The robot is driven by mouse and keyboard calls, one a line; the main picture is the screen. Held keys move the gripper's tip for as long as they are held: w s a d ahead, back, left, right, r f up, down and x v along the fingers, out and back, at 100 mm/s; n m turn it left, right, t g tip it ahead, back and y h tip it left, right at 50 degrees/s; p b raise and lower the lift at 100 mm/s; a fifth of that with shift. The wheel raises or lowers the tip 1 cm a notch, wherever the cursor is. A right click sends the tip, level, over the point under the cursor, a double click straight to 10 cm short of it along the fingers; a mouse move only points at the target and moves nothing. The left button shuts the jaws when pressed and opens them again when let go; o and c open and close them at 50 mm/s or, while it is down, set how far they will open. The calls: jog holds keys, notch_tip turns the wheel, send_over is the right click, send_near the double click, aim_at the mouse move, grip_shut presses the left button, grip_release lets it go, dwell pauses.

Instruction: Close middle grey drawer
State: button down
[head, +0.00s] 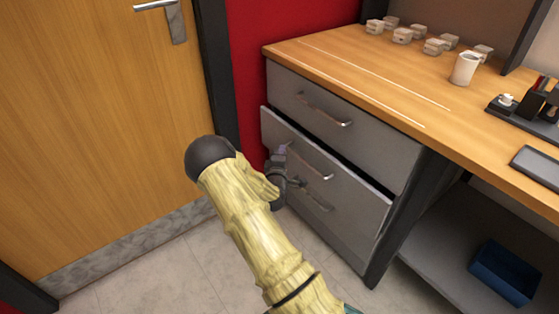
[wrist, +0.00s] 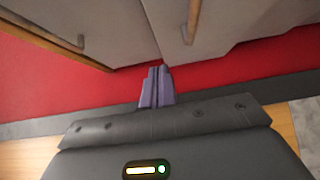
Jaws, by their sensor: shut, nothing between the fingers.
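The middle grey drawer (head: 350,197) is partly open in the head view. Its front stands out from the cabinet, with a dark gap along its top edge. Its metal handle (head: 310,160) is on the front. My gripper (head: 284,150) is shut and empty, close to the left part of that drawer front. In the wrist view, my purple fingers (wrist: 157,86) are together, with their tips at the lower edge of grey drawer fronts. I cannot tell whether they touch. My arm hides part of the drawer's lower left area.
The top drawer (head: 370,134) looks shut beneath the wooden desk (head: 370,75). A wooden door (head: 90,120) and a red wall (head: 285,25) are to the left. A blue bin (head: 503,272) sits on the lower shelf at right. Tiled floor (head: 165,265) lies clear below.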

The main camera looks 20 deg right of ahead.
jog(key=v, duration=0.5)
jog(key=shift+s+p, duration=0.15)
jog(key=shift+p, duration=0.25)
